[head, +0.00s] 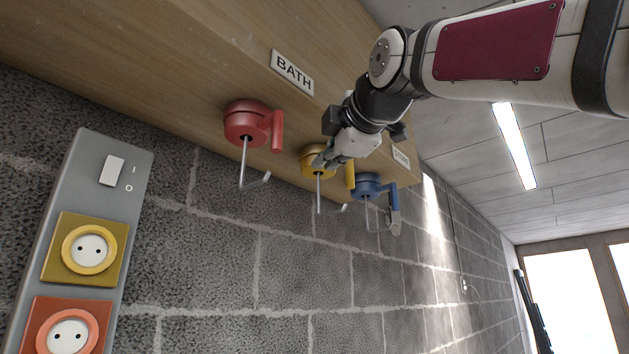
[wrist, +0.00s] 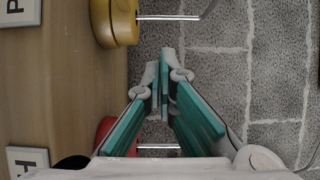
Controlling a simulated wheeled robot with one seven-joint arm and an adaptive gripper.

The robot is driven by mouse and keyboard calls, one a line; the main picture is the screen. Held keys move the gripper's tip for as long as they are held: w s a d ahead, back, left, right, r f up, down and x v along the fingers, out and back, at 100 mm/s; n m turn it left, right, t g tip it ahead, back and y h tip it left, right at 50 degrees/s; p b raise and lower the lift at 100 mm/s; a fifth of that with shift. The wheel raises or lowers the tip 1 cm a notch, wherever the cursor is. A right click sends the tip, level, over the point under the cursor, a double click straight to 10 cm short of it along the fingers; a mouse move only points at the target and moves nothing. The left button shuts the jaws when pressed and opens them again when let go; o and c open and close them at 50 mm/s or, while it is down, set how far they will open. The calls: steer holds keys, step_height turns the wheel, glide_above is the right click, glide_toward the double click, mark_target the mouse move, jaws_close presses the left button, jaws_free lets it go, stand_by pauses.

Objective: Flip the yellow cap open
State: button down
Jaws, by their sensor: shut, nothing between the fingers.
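A round yellow holder (head: 315,160) with an upright yellow tab (head: 350,175) and a metal hook is on the wooden board, between a red and a blue one. My gripper (head: 332,158) is in front of it and partly covers it. In the wrist view the yellow holder (wrist: 118,22) is at the top, beyond my fingertips. My fingers (wrist: 163,62) are together and empty, apart from the holder in that view. A yellow socket (head: 88,249) with a round yellow ring is on the grey panel, far from my gripper. I cannot tell a separate lid on either.
The red holder (head: 247,123) with its hook is to the left, and the blue holder (head: 369,185) is to the right. The grey panel (head: 112,215) carries a switch and a red socket (head: 68,331). A label (head: 292,72) reads BATH. The block wall (head: 215,245) below is clear.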

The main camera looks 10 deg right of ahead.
steer(key=shift+w+d+p, duration=0.45)
steer(key=shift+w+d, duration=1.3)
steer(key=shift+w, duration=0.1)
